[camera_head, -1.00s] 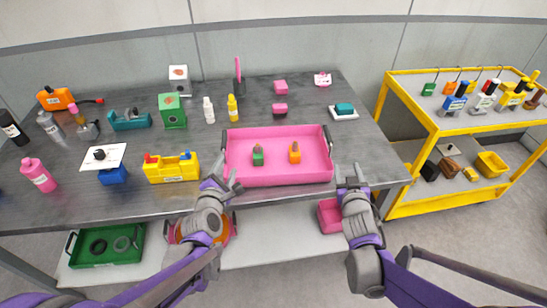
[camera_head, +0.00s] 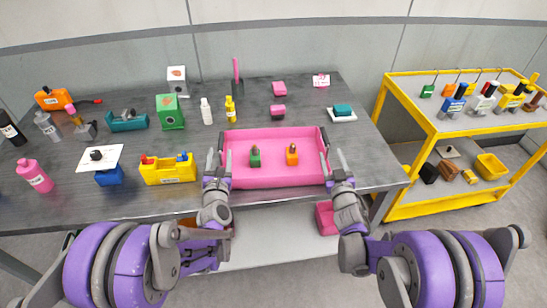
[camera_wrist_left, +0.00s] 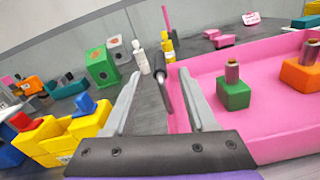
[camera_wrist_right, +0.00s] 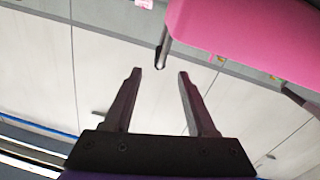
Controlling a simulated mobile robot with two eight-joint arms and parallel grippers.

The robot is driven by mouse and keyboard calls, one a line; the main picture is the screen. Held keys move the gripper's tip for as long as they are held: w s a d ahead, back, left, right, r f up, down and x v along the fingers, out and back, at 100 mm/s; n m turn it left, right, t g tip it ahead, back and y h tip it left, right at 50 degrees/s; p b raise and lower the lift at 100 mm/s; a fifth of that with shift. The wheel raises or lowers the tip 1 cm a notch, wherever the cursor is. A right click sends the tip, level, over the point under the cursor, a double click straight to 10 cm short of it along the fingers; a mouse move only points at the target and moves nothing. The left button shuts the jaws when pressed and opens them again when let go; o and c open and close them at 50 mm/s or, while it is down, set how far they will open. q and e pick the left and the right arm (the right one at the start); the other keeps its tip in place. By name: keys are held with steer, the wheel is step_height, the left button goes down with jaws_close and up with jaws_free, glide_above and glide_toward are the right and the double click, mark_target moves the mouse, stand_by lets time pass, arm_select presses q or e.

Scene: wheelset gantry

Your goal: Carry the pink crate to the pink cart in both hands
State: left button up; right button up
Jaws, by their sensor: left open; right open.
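The pink crate (camera_head: 275,181) stands on the grey table with a green block (camera_head: 255,157) and an orange block (camera_head: 292,155) inside. It has a dark bar handle at each short side. My left gripper (camera_head: 218,156) is open at the crate's left end; in the left wrist view the handle (camera_wrist_left: 162,92) shows between its fingers. My right gripper (camera_head: 334,160) is open at the right end; in the right wrist view a handle end (camera_wrist_right: 160,58) lies just beyond and between the fingertips. Contact cannot be told. No pink cart is in view.
A yellow toolbox (camera_head: 168,172) stands left of the crate, near my left gripper. Several bottles and boxes stand behind and left. A white tray with a teal block (camera_head: 343,112) is behind right. A yellow cart (camera_head: 440,128) stands right of the table. A pink box (camera_head: 326,219) is below.

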mark_target(221, 136)
arm_select(q)
steer(key=w, duration=0.8)
steer(key=shift+w+a, duration=0.2)
steer(key=shift+a, duration=0.2)
arm_select(e)
steer(key=w, duration=0.8)
steer(key=shift+w+a, duration=0.2)
steer(key=shift+a, duration=0.2)
arm_select(q)
steer(key=shift+c, duration=0.4)
arm_select(e)
steer(key=shift+c, duration=0.4)
arm_select(q)
jaws_close()
arm_select(e)
jaws_close()
